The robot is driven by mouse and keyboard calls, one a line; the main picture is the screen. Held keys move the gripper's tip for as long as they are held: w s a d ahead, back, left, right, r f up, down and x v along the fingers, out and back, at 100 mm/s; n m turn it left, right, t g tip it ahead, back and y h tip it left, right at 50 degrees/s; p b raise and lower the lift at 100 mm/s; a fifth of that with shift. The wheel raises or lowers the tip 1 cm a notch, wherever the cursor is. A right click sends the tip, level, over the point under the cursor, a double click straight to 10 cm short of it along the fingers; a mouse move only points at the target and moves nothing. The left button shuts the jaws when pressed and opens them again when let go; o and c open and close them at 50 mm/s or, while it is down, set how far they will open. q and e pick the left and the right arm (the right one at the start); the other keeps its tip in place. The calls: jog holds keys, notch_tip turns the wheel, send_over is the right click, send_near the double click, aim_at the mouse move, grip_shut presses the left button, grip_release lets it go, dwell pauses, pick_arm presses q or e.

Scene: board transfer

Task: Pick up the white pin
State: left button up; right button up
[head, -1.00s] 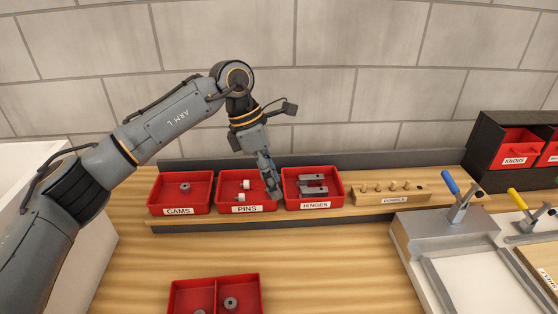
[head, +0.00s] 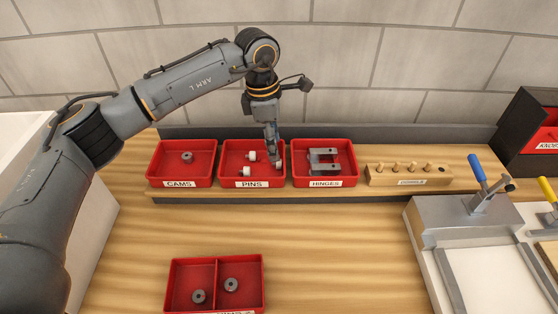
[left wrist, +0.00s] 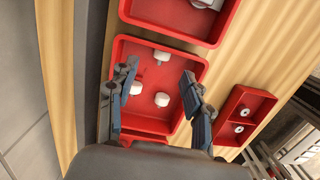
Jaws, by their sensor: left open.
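The red PINS bin (head: 225,173) stands on the raised shelf at the back. It holds three white pins: one at the back (head: 252,155), one in front near the label (head: 245,171), and one at the right wall (head: 279,165). My left gripper (head: 274,153) points down into the right part of this bin. In the left wrist view its fingers (left wrist: 159,72) are apart with nothing gripped. There one pin (left wrist: 161,99) shows between the fingers, one (left wrist: 133,88) beside the left finger, and one (left wrist: 161,56) beyond the fingertips. My right gripper is out of view.
The CAMS bin (head: 161,175) is left of the PINS bin, the HINGES bin (head: 326,173) right. A wooden dowel block (head: 390,177) stands further right. A two-part red tray (head: 217,285) with grey rings lies in front. A clamp fixture (head: 470,225) is at right.

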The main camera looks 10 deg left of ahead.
aim_at(276, 163)
pick_arm(q)
jog(key=shift+d+f, duration=0.1)
jog(key=shift+f, duration=0.2)
jog(key=f+p, duration=0.2)
jog(key=f, duration=0.1)
jog(key=shift+s+d+f, duration=0.1)
jog(key=shift+d+f, duration=0.1)
jog(key=shift+f, duration=0.55)
jog(key=c, duration=0.8)
